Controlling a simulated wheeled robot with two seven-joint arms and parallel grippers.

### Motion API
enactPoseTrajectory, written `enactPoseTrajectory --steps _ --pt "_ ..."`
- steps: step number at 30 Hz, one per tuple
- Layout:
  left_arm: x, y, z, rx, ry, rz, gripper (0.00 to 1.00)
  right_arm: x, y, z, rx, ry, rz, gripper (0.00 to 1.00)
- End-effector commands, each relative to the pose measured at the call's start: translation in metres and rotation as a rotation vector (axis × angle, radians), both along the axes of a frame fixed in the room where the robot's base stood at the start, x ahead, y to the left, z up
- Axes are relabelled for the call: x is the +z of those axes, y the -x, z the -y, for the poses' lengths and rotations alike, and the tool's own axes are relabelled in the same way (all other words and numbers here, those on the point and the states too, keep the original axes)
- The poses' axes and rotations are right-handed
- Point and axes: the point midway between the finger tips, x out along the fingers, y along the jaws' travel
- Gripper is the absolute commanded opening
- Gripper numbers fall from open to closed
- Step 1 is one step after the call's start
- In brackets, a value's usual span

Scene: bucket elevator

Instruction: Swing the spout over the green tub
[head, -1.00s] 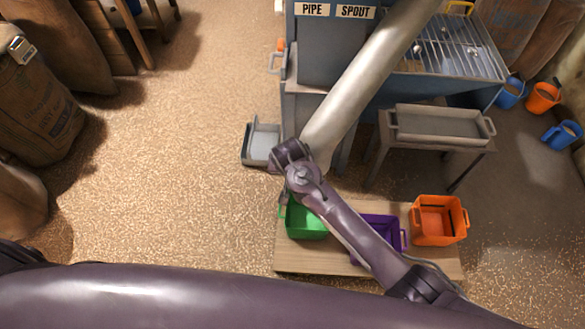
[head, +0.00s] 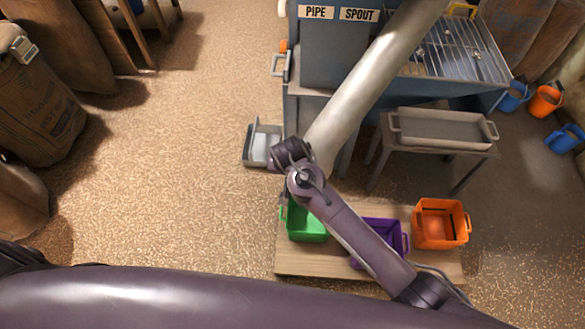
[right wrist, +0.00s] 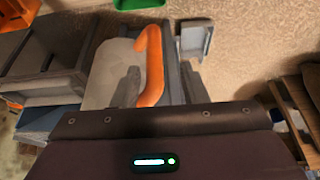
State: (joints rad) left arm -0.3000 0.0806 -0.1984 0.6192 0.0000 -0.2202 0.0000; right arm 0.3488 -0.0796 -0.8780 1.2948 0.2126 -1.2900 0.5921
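The pale spout pipe (head: 365,95) slopes from the upper right down to the middle of the head view. Its lower end is behind my right wrist, so its mouth is hidden. The green tub (head: 306,226) stands on a wooden board, just below the pipe end in the picture and partly covered by my right arm. In the right wrist view, my right gripper (right wrist: 160,82) has its fingers apart, either side of an orange handle (right wrist: 152,65). A gap shows right of the handle; contact on the left is unclear. My left gripper is out of view.
A purple tub (head: 392,232), partly behind my arm, and an orange tub (head: 440,222) share the board (head: 300,262). A metal tray (head: 262,146) sits left of the pipe end. A low table with a pan (head: 440,127) stands right.

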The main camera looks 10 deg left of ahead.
Motion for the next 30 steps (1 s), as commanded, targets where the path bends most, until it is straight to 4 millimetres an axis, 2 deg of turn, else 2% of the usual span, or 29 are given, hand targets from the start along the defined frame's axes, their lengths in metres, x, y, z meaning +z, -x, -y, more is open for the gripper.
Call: enactPoseTrajectory --steps 1,3,9,30 --pt "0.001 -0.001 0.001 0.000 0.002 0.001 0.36 0.013 0.002 -0.002 0.004 -0.007 0.009 0.38" --pt "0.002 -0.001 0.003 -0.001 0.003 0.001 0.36 0.024 0.007 -0.001 0.004 -0.007 0.008 0.38" --pt "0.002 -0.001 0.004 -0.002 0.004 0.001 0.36 0.045 0.016 0.000 0.003 -0.006 0.007 0.38" --pt "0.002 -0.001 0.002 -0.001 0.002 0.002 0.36 0.047 0.023 0.003 0.004 -0.013 -0.009 0.38"
